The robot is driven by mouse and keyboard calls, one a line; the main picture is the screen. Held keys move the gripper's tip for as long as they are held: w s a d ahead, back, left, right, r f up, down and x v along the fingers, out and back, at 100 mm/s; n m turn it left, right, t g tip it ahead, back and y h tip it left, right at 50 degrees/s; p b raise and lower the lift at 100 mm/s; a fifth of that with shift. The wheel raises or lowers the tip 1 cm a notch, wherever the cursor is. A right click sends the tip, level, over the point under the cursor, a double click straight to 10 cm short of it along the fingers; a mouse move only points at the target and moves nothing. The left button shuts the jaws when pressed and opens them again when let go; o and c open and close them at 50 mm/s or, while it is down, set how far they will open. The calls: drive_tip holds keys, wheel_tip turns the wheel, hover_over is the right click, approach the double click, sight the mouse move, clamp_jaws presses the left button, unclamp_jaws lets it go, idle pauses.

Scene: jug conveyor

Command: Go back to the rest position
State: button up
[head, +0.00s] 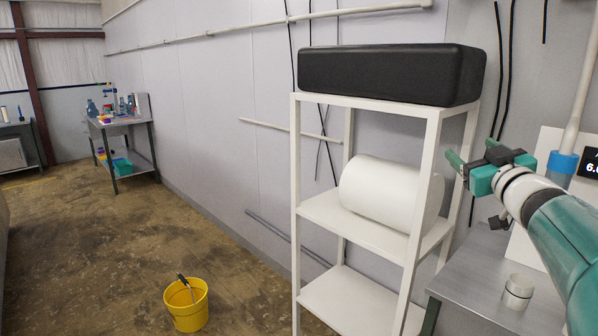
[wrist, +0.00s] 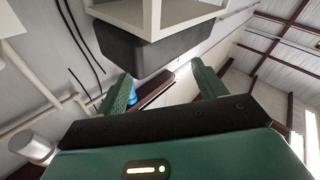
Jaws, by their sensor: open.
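My gripper (head: 464,166) is raised at the right of the head view, at the end of my teal arm. It points left, beside the right side of the white shelf (head: 431,160) and above the grey table. In the wrist view the two green fingers of my gripper (wrist: 162,92) stand wide apart. Nothing shows held between them. A black box (head: 392,74) on the shelf top also shows in the wrist view (wrist: 140,57), beyond the fingers.
A white cylinder (head: 388,193) lies on the shelf's middle level. A small silver-white jar (head: 518,291) stands on the grey table (head: 470,262) under my arm. A yellow bucket (head: 187,308) is on the floor. The floor at left is open up to a far workbench (head: 122,124).

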drive_tip(key=s+a+f+m+g, duration=0.1)
drive_tip(key=s+a+f+g, duration=0.6)
drive_tip(key=s+a+f, duration=0.3)
drive_tip(key=s+a+f+m+g, duration=0.2)
drive_tip(key=s+a+f+g, duration=0.5)
drive_tip(key=s+a+f, duration=0.4)
drive_tip(key=s+f, duration=0.5)
drive_tip(key=f, duration=0.1)
drive_tip(key=shift+a, duration=0.25)
